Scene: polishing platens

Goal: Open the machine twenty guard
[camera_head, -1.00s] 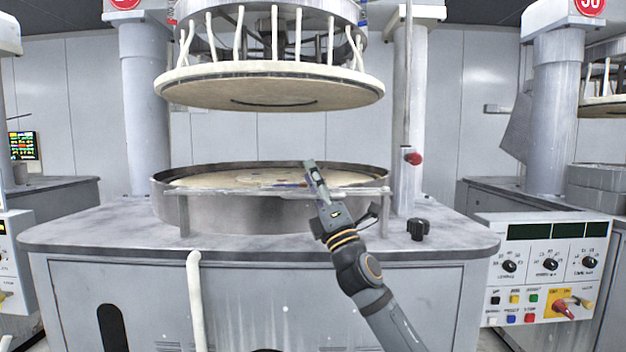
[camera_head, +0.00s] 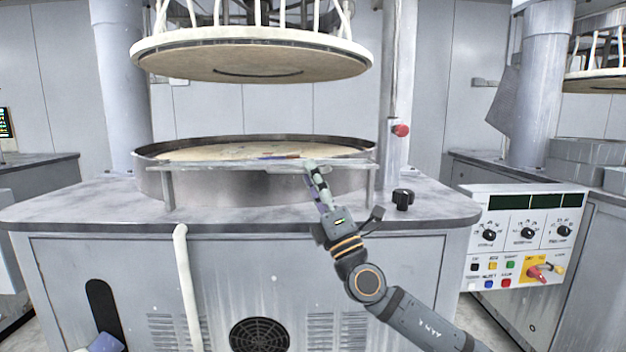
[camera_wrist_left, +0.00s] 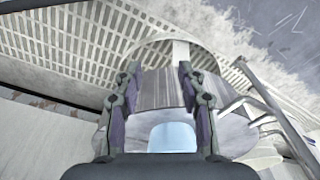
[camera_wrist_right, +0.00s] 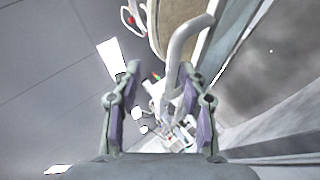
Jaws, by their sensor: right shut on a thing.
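The guard (camera_head: 225,166) is a thin grey horizontal bar on two short posts, across the front of the round polishing basin (camera_head: 155,185). My right gripper (camera_head: 313,172) reaches up to the right part of the bar and is shut on it, with its fingertips at bar height. In the right wrist view its two fingers (camera_wrist_right: 161,80) stand apart with a pale rod between them; the exact contact is hard to see. My left gripper (camera_wrist_left: 158,75) shows in the left wrist view, its fingers apart and nothing held between them.
The white upper platen (camera_head: 250,60) hangs above the basin. A black knob (camera_head: 403,199) stands on the machine top right of the guard. A white hose (camera_head: 187,270) runs down the front. A control panel (camera_head: 527,237) is at the right.

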